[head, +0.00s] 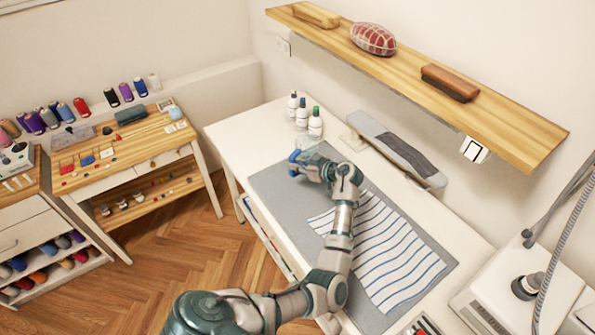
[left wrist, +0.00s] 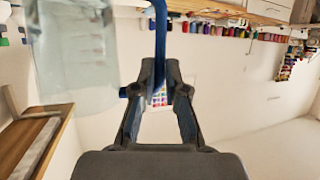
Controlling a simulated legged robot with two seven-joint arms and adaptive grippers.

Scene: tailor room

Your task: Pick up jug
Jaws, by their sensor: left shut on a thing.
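The jug (left wrist: 75,55) is clear with a blue handle and fills the upper left of the left wrist view. In the head view, the jug's blue part (head: 294,156) shows at the far end of my arm, and its clear body is hard to make out there. My left gripper (head: 305,168) is over the far part of the grey mat. In the left wrist view, the fingers of my left gripper (left wrist: 160,82) are closed around the blue handle. I cannot tell whether the jug touches the table. My right gripper is not in view.
Several bottles (head: 303,115) stand just behind the jug. A sleeve board (head: 395,148) lies by the wall. Striped cloth (head: 395,255) lies on the grey mat (head: 275,190). A wooden shelf (head: 510,110) hangs above, and an iron station (head: 520,290) stands at right.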

